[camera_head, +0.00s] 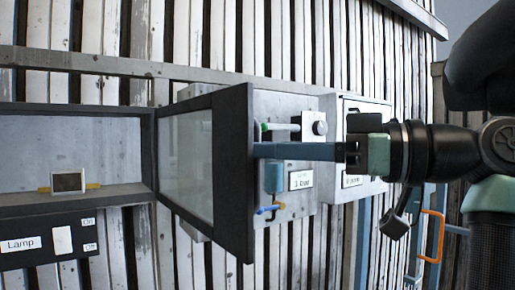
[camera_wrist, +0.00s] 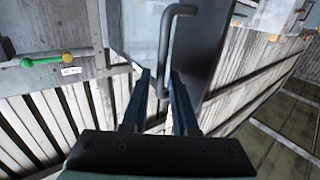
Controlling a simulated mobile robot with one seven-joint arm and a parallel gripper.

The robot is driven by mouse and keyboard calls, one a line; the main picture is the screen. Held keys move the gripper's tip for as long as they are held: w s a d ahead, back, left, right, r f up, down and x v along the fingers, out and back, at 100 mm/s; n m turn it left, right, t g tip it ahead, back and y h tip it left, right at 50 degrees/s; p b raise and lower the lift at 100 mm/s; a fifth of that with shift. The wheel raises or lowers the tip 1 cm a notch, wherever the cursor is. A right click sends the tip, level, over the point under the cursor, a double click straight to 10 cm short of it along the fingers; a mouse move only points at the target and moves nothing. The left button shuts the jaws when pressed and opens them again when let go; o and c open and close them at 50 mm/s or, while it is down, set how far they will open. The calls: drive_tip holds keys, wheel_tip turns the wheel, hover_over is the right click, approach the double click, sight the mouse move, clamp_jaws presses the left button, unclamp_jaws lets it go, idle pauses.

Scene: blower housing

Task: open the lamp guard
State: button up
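The lamp guard (camera_head: 190,150) is a glass panel in a dark frame, swung out from the lamp box (camera_head: 75,110) and standing wide open in the head view. My gripper (camera_head: 258,151) reaches in from the right, its fingertips at the guard's outer edge. In the wrist view the guard (camera_wrist: 212,45) fills the upper middle, with a dark bent bar handle (camera_wrist: 165,45). My gripper's fingers (camera_wrist: 161,75) lie on either side of the handle's lower end, with a visible gap between them. Contact with the handle cannot be told.
Below the lamp box is a panel labelled Lamp (camera_head: 20,244) with a white switch (camera_head: 62,240). Behind the guard are a grey panel (camera_head: 290,105) with green and blue fittings and another box (camera_head: 365,110). An orange handle (camera_head: 433,235) is at lower right.

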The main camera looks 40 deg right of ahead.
drive_tip(key=p+v, duration=0.1)
drive_tip(key=v, duration=0.9)
drive_tip(key=shift+s, duration=0.15)
drive_tip(key=shift+d, duration=0.1)
